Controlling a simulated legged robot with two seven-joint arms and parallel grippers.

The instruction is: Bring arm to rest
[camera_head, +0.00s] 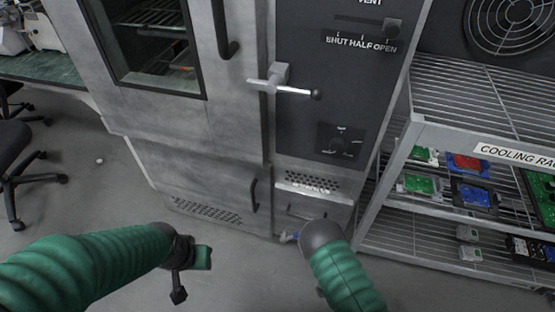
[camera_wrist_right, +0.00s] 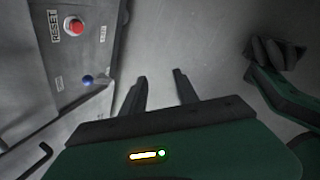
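My left arm comes in from the left in the head view, and its dark gripper (camera_head: 180,280) hangs over the floor in front of the oven. I cannot tell whether its fingers are apart. My right arm is at the lower middle, with its gripper mostly hidden behind the wrist in the head view. In the right wrist view, my right gripper (camera_wrist_right: 160,84) has its two fingers apart, with only grey floor between them. It holds nothing. A green and dark arm part shows at the right of that view.
A tall grey oven (camera_head: 200,150) with a silver handle (camera_head: 285,88) stands ahead. A cooling rack (camera_head: 470,125) with several boards stands at the right. A red button (camera_wrist_right: 74,26) and a blue knob (camera_wrist_right: 88,80) are left of my right gripper. A black chair (camera_head: 20,165) is at the left.

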